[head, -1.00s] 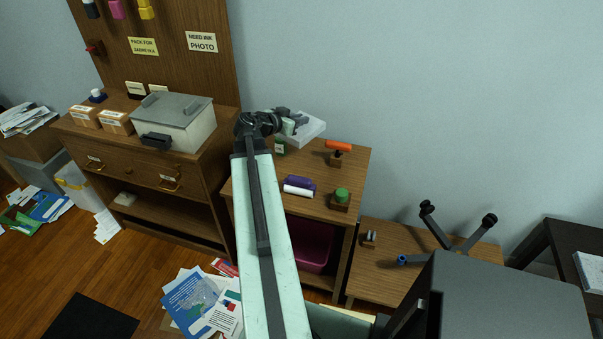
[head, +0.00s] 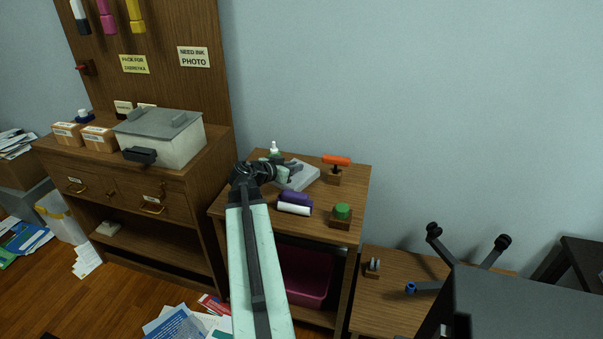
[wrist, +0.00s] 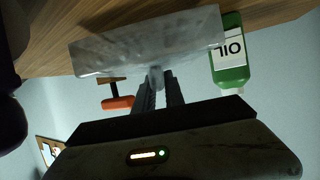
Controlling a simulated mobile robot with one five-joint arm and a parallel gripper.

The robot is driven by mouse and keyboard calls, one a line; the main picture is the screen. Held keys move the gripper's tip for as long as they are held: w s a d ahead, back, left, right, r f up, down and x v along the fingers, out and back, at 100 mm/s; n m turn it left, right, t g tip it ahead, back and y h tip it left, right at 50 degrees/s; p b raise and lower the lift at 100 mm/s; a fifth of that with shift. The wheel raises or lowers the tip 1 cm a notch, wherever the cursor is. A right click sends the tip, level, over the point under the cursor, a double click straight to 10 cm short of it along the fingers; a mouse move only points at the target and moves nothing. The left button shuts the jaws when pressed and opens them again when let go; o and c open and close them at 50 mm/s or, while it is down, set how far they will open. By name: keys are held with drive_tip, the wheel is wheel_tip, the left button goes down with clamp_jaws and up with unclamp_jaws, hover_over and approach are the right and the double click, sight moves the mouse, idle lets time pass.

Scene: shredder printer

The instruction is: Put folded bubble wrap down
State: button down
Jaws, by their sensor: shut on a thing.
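The folded bubble wrap (head: 301,177) is a pale grey, flat slab over the back of the small wooden table (head: 237,199). In the wrist view the bubble wrap (wrist: 150,44) spans the space in front of the jaws, close to the brown wooden surface. My gripper (head: 283,171) is shut on its near edge; the fingers also show in the wrist view (wrist: 158,80). Whether the slab touches the tabletop I cannot tell.
A green oil bottle (wrist: 230,55) stands right beside the slab. Purple and white rolls (head: 294,203), a green-topped block (head: 341,215) and an orange-handled tool (head: 336,161) share the tabletop. A grey-lidded box (head: 160,138) stands on the cabinet at left.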

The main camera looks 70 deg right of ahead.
sight(299, 162)
drive_tip(key=d, duration=0.2)
drive_tip(key=s+d, duration=0.1)
drive_tip(key=d, duration=0.1)
drive_tip(key=shift+s+f, duration=0.15)
drive_tip(key=shift+a+f+b, duration=0.15)
drive_tip(key=shift+f+b, duration=0.4)
drive_tip(key=shift+b, duration=0.25)
drive_tip(key=shift+r, duration=0.2)
drive_tip(key=shift+f, duration=0.25)
drive_tip(key=c, duration=1.4)
unclamp_jaws()
drive_tip(key=shift+r, duration=0.1)
drive_tip(key=shift+r, duration=0.1)
